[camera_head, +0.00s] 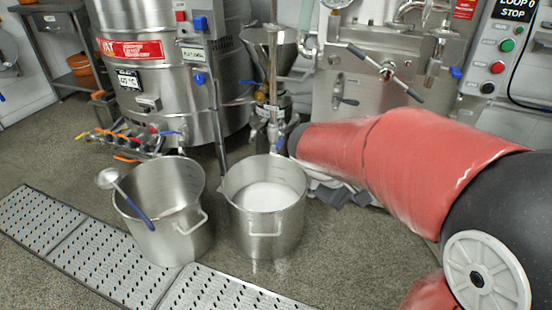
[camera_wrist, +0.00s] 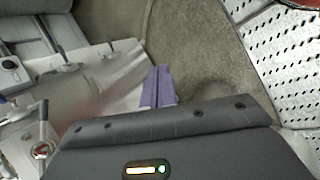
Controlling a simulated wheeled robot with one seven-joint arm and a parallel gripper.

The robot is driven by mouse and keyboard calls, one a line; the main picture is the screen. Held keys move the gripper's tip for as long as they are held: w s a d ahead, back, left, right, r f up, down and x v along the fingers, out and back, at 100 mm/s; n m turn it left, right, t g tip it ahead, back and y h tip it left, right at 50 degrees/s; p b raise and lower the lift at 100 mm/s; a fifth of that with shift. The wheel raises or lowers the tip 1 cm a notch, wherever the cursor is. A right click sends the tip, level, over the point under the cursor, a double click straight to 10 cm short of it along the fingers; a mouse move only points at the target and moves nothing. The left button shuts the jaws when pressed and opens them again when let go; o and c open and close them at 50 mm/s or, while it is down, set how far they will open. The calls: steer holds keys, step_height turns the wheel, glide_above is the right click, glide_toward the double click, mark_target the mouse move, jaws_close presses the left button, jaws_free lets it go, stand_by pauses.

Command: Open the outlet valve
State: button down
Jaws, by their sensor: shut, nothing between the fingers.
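The mill with a steel hopper (camera_head: 268,40) stands behind the pots in the head view. A blue valve handle (camera_head: 281,143) shows low on it, close to the end of my red arm; I cannot tell if they touch. Another blue lever (camera_head: 170,133) is at the left. I cannot tell which one is the outlet valve or how far it is turned. My gripper (camera_wrist: 157,87) shows in the wrist view as two purple fingers, shut and empty, over the floor.
A steel pot (camera_head: 265,229) with white contents stands below the mill. An empty-looking pot (camera_head: 160,238) with a ladle (camera_head: 126,197) is beside it. A perforated floor drain (camera_head: 85,247) runs in front. A large vat (camera_head: 139,75) stands behind; a control box (camera_head: 503,50) is at right.

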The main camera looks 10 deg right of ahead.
steer(key=w+d+f+n+t+h+b, duration=0.15)
steer(key=w+f+n+h, duration=0.3)
steer(key=w, duration=0.65)
steer(key=n+t+y+b, duration=0.1)
steer(key=n+t+b, duration=0.2)
steer(key=n+t, duration=1.5)
glide_toward(279, 145)
step_height(279, 145, down, 3)
steer(key=s+a+n+g, duration=0.1)
steer(key=a+n+g, duration=0.1)
steer(key=shift+s+d+r+m, duration=0.15)
steer(key=shift+r+m, duration=0.05)
steer(key=shift+m, duration=0.05)
steer(key=shift+d, duration=0.1)
steer(key=x, duration=1)
